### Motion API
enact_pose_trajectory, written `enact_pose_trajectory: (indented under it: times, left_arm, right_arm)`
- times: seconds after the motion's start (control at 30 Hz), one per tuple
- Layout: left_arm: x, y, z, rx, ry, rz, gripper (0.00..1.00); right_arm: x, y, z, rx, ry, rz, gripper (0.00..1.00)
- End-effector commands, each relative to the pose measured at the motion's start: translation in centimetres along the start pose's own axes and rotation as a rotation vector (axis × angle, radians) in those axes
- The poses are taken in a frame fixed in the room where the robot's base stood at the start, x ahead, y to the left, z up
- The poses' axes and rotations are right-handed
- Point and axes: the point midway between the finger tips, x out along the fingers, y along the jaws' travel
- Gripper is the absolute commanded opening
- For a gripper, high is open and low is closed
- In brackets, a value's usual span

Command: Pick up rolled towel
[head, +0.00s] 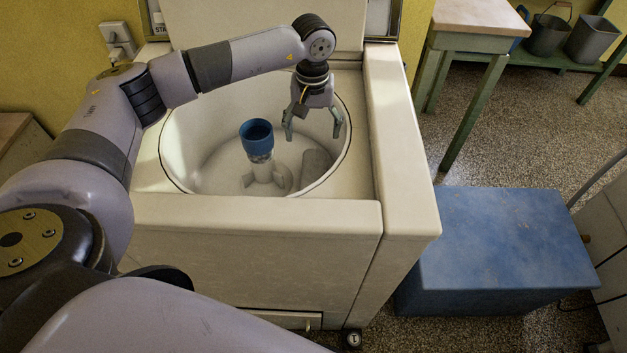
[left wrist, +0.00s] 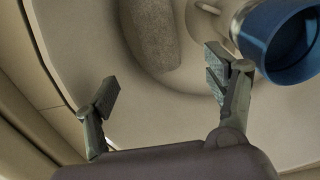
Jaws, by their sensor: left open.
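The rolled towel (head: 316,163) is a grey-beige roll lying on the tub floor, right of the agitator, in the head view. It also shows at the top of the left wrist view (left wrist: 155,35), beyond the fingers. My left gripper (head: 312,130) points down inside the right part of the tub opening, above the towel and apart from it. Its two fingers (left wrist: 160,90) are spread with nothing between them. My right gripper does not show.
The white washer tub (head: 190,135) has a raised rim around my gripper. An agitator with a blue cap (head: 257,132) stands in its middle, close to one finger in the left wrist view. A blue box (head: 505,240) and a wooden-topped stand (head: 480,16) are to the right.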

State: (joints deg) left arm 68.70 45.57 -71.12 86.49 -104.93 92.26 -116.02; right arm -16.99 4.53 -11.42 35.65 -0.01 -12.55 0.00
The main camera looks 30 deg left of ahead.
Motion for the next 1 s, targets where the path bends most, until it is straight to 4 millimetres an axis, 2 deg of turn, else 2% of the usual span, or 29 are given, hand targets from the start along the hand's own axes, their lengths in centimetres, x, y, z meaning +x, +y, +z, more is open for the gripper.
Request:
enact_pose_trajectory:
  times: [0.43, 0.53, 0.77, 1.0]
  left_arm:
    - [9.1, 0.0, 0.2, 0.000, -0.005, -0.003, 0.77]
    - [10.5, 0.0, 0.1, 0.000, -0.003, -0.002, 0.77]
    - [12.0, 0.0, 0.3, 0.000, -0.003, -0.002, 0.77]
    - [15.6, 0.2, 0.9, 0.000, -0.003, -0.002, 0.77]
  right_arm:
    - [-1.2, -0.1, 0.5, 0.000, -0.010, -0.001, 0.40]
    - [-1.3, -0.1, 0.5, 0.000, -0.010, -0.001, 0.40]
    - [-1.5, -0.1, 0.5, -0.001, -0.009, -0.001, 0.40]
    - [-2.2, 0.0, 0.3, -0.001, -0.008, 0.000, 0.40]
